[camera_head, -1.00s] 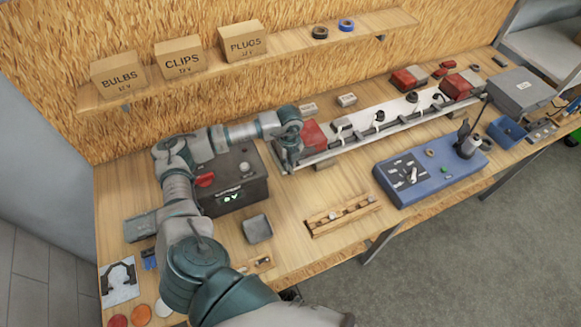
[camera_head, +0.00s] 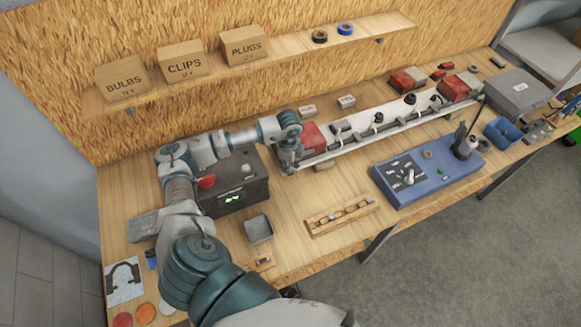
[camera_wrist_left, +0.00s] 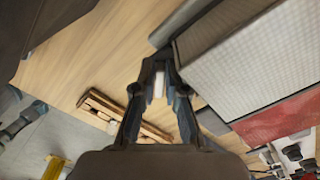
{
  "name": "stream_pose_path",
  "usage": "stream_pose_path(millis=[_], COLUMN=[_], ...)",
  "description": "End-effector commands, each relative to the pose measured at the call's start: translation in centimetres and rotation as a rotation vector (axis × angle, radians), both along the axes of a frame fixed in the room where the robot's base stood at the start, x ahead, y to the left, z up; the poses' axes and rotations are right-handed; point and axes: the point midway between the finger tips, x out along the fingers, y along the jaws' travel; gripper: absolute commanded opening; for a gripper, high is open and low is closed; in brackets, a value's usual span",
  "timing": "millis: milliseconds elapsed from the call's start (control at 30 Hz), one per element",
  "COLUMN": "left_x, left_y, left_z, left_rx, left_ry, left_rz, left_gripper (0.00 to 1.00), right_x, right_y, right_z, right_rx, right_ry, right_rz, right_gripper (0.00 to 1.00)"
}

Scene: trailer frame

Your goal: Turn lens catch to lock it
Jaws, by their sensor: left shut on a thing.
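The lamp bar (camera_head: 335,150) lies along the back of the bench, with a red lens (camera_head: 314,137) at its left end. My left gripper (camera_head: 289,166) points down at that left end, beside the red lens. In the left wrist view, the fingers (camera_wrist_left: 158,82) are closed on a small pale piece at their tips, which looks like the lens catch. The lens's white ribbed part (camera_wrist_left: 235,55) and red part (camera_wrist_left: 285,117) are just right of the fingers. The catch's turn angle is too small to tell. My right gripper is not in view.
A dark battery box (camera_head: 237,190) stands left of the gripper, under my left arm. A wooden strip with pegs (camera_head: 343,215) and a blue test panel (camera_head: 428,178) lie in front of the bar. A small grey tray (camera_head: 259,228) is nearer. Bench between them is bare.

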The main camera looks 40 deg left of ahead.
Motion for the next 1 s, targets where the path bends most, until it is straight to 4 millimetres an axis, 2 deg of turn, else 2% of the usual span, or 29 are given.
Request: stream_pose_path(millis=[133,467,800,1000], left_x=[-0.1,-0.1,-0.2,-0.2], left_y=[-0.2,-0.2,-0.3,-0.3], left_z=[0.0,0.0,0.2,0.0], left_rx=[-0.005,-0.004,-0.004,-0.003], left_ry=[0.004,0.003,0.006,0.004], left_rz=[0.101,0.129,0.487,0.568], left_gripper=[0.0,0.0,0.0,0.0], right_x=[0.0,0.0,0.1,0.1], right_y=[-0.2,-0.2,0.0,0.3], right_z=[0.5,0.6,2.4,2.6], right_rx=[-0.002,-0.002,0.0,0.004], right_ry=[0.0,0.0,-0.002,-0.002], right_rz=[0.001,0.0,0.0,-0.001], right_gripper=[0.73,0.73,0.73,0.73])
